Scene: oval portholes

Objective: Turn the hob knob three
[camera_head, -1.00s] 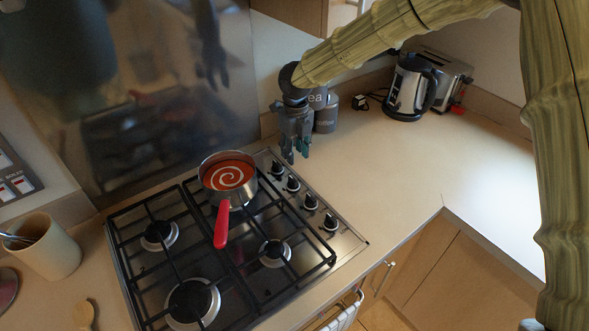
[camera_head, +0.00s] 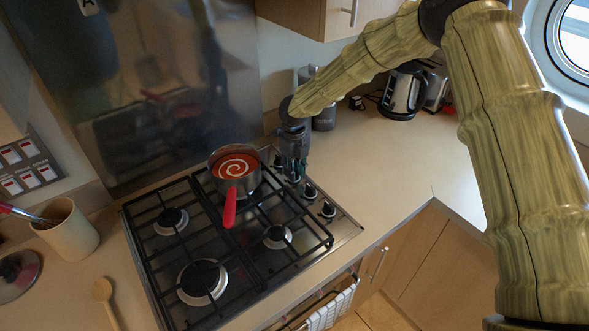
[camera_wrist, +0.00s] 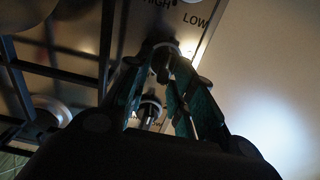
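The hob has a row of dark knobs along its right side. In the head view the two front knobs, the nearer knob (camera_head: 328,210) and the one behind it (camera_head: 310,192), are clear of my gripper. My gripper (camera_head: 293,178) points down over the row just behind them and hides part of it. In the wrist view my gripper's (camera_wrist: 163,62) fingers stand apart, with one knob (camera_wrist: 150,106) seen between them and another knob (camera_wrist: 162,56) by the fingertips. I cannot tell whether the fingers touch a knob.
A saucepan (camera_head: 236,172) of red soup stands on the hob's back right, close to my gripper, its red handle (camera_head: 230,207) pointing forward. A kettle (camera_head: 404,93) and a grey canister (camera_head: 324,118) stand behind. The counter (camera_head: 375,165) right of the hob is clear.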

